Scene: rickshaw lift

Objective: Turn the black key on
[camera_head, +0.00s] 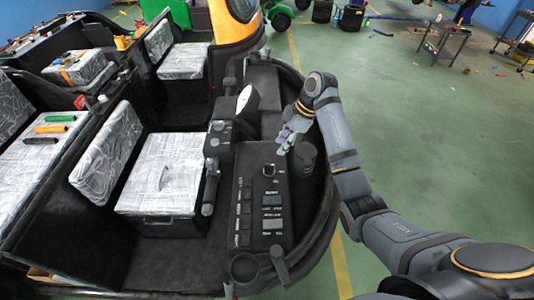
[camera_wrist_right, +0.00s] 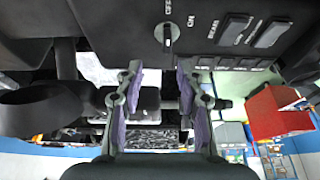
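The key switch (camera_head: 268,171) sits on the black dashboard panel (camera_head: 262,205) of the rickshaw. In the right wrist view the key (camera_wrist_right: 167,36) is a small dark piece with a light edge, and it lines up with the OFF label; the ON label is beside it to the right. My right gripper (camera_head: 284,146) hangs just above the far end of the panel, apart from the key. In the wrist view its two purple-padded fingers (camera_wrist_right: 158,80) are spread with nothing between them, below the key in the picture. My left gripper is not in view.
Rows of labelled switches (camera_head: 245,215) are beside the key on the panel. A black cup-like holder (camera_head: 304,158) stands close by on the right. A lever (camera_head: 210,190) and patterned seats (camera_head: 165,175) lie to the left. The green floor (camera_head: 430,150) is open on the right.

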